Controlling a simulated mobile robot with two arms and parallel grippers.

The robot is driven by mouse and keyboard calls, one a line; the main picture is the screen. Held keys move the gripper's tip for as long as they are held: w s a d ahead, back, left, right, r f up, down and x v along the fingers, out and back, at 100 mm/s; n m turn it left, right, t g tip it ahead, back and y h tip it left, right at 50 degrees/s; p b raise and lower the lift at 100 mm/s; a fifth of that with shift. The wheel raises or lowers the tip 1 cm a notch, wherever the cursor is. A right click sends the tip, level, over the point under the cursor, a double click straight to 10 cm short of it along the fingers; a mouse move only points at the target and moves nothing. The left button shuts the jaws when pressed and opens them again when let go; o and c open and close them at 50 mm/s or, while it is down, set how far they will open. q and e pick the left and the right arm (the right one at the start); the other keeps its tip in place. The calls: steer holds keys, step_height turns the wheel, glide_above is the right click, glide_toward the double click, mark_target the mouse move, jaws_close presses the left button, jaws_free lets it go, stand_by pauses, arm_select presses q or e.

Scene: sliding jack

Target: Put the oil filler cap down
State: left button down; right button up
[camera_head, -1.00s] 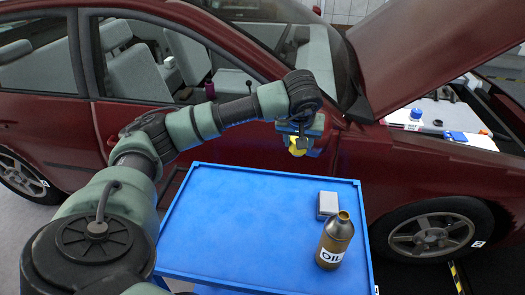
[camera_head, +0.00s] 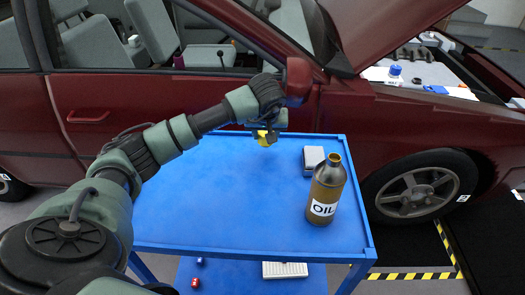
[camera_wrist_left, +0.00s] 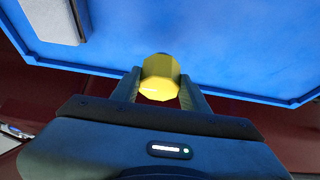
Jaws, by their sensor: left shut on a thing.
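The oil filler cap (camera_head: 264,138) is yellow and is held in my left gripper (camera_head: 262,131), over the far edge of the blue cart top (camera_head: 220,210). In the left wrist view the cap (camera_wrist_left: 160,77) sits between the two fingers of my left gripper (camera_wrist_left: 158,88), with the blue cart surface (camera_wrist_left: 210,40) beyond it. The cap appears to be above the surface; the exact gap is hard to tell. My right gripper does not show in any view.
A brown oil bottle (camera_head: 326,190) stands open on the cart's right side. A small grey-white box (camera_head: 313,159) lies behind it. The left and middle of the cart top are clear. The red car (camera_head: 340,110), its hood raised, stands just behind.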

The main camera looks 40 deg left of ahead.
mark_target(266, 145)
arm_select(q)
steer(key=f+b, duration=0.1)
steer(key=f, duration=0.1)
steer(key=f+b, duration=0.1)
steer(key=f, duration=0.1)
steer(key=shift+d+b, duration=0.2)
steer(key=shift+b, duration=0.15)
steer(key=shift+a+f, duration=0.1)
steer(key=shift+f, duration=0.1)
steer(key=shift+a+r, duration=0.1)
steer(key=c, duration=0.7)
jaws_free()
steer(key=shift+c, duration=0.2)
